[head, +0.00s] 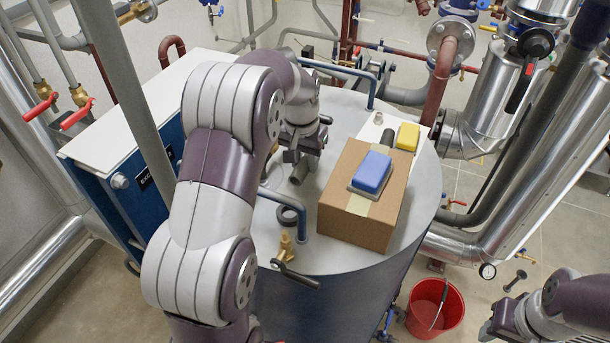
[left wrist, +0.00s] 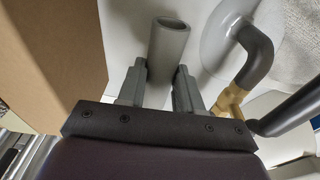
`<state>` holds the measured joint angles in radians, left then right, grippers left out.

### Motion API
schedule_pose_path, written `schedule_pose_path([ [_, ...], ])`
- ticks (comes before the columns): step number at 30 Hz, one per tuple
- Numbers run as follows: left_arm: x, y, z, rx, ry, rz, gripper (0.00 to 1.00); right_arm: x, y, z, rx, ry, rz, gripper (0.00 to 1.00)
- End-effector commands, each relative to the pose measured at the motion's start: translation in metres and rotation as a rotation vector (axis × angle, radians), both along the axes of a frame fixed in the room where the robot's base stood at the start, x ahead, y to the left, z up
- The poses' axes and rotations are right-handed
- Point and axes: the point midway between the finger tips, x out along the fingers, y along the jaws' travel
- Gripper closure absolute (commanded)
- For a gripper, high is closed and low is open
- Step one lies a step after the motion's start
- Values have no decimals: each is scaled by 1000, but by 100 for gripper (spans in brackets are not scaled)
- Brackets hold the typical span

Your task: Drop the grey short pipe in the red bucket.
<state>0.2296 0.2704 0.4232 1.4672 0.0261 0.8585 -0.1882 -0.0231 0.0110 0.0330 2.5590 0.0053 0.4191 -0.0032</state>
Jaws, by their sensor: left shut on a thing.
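The grey short pipe (head: 299,173) is a hollow tube, seen at the mouth of my left gripper over the tank top. In the left wrist view the pipe (left wrist: 169,42) sits between the fingertips, with its open end facing the camera. My left gripper (head: 306,150) is shut on it; the arm partly hides the grip. I cannot tell whether the pipe still touches the tank top.
A cardboard box (head: 345,228) with a blue sponge (head: 371,172) on top stands right of the pipe. A yellow sponge (head: 407,136) lies behind it.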

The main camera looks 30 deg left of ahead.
Motion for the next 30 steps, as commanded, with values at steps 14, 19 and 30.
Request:
schedule_pose_path([
  [14,-1,0,-35,-1,2,0,100,-1,0,9,0,1,0,57],
  [19,-1,-1,-37,-1,3,0,40,0,0,9,0,1,0,57],
  [30,-1,0,-26,0,-1,0,40,0,0,5,0,1,0,57],
])
